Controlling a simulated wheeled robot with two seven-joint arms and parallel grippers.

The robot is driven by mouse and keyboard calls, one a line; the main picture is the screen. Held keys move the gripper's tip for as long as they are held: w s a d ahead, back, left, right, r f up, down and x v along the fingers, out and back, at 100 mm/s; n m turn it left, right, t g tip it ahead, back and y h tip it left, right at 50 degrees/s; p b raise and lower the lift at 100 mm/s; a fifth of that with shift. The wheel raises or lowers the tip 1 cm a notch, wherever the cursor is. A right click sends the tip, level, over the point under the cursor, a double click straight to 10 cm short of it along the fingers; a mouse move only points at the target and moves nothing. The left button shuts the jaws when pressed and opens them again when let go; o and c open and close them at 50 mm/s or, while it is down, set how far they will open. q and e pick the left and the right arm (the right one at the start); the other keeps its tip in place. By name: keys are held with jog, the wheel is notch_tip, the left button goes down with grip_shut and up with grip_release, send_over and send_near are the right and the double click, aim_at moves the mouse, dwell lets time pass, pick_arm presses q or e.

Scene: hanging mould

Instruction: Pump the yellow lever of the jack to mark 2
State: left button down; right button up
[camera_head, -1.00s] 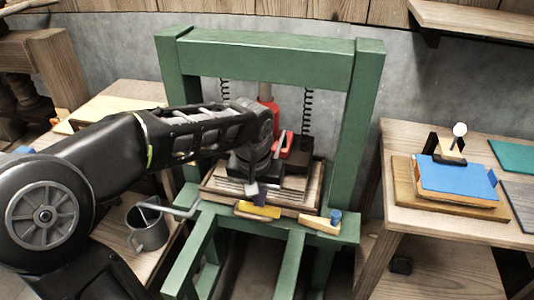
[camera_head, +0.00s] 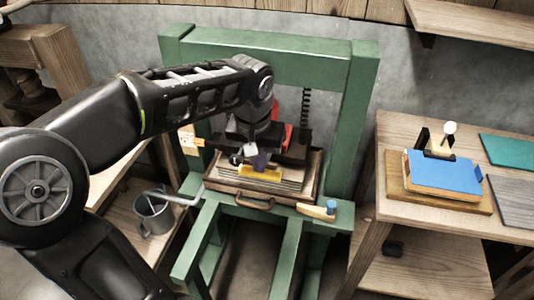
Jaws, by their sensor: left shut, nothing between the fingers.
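The jack stands inside the green press frame (camera_head: 290,62), and part of its red body (camera_head: 286,135) shows behind my arm. A yellow bar (camera_head: 260,172), which looks like the lever's end, sticks out in front of the jack above the board stack. My left gripper (camera_head: 256,160) is shut and empty. It points down right behind and above the yellow bar; I cannot tell whether they touch. My left forearm and wrist hide most of the jack and the rest of the lever. A small pale plate (camera_head: 188,140) shows by the left post; its marks are not readable. My right gripper is out of view.
A stack of boards (camera_head: 300,180) with a brown handle (camera_head: 256,203) lies under the jack. The right table (camera_head: 400,128) holds a blue-topped block (camera_head: 440,172). A wooden wedge (camera_head: 315,212) lies on the frame's front beam.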

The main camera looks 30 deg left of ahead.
pick_arm(q)
notch_tip(320, 180, down, 14)
jog(key=b, duration=1.1)
notch_tip(320, 180, up, 14)
jog(key=p, duration=1)
jog(key=shift+f+p, duration=0.1)
jog(key=shift+p, duration=0.2)
notch_tip(320, 180, down, 11)
jog(key=b, duration=0.9)
notch_tip(320, 180, up, 11)
jog(key=p, duration=0.8)
jog(key=shift+p, duration=0.35)
